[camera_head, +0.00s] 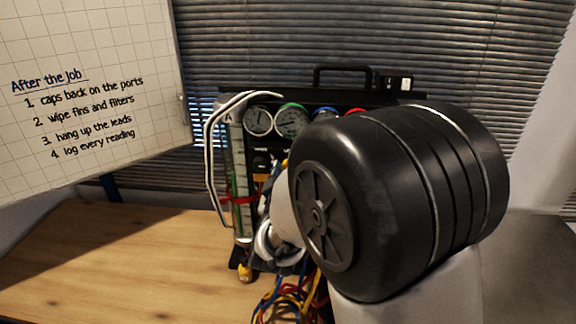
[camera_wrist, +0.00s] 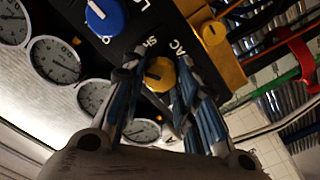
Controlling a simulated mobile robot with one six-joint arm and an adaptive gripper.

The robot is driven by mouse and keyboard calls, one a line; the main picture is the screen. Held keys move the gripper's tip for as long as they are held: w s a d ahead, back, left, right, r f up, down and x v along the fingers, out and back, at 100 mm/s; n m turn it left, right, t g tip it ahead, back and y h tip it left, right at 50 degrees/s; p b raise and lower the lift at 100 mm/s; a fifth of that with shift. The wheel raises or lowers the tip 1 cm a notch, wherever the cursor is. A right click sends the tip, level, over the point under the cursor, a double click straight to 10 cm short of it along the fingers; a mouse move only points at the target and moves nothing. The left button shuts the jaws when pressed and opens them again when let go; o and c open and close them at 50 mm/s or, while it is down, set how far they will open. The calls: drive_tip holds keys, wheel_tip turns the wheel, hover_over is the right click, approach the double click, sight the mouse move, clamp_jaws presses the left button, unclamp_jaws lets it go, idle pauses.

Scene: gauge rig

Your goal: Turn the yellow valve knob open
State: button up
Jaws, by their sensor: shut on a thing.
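The yellow valve knob (camera_wrist: 160,74) is on the black panel of the gauge rig, with white lettering beside it, partly hidden. My gripper (camera_wrist: 160,66) has one blue-grey finger on each side of this knob and is shut on it. A dark pointer mark shows on the knob's face; I cannot tell its exact setting. In the head view the gauge rig (camera_head: 292,98) stands on the bench, and my arm covers its right part, the yellow knob and my fingertips.
Several round gauges (camera_wrist: 55,59) line the panel. Loose coloured leads (camera_head: 285,300) hang in front of the rig.

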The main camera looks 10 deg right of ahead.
drive_tip(key=n+p, duration=0.4)
drive_tip(key=n, duration=0.8)
drive_tip(key=shift+f+p, duration=0.1)
drive_tip(key=shift+p, duration=0.25)
idle(0.4)
drive_tip(key=o, duration=1.1)
drive_tip(key=shift+c, duration=0.2)
drive_tip(key=v, duration=0.7)
drive_tip(key=shift+s, duration=0.2)
drive_tip(key=shift+a, duration=0.1)
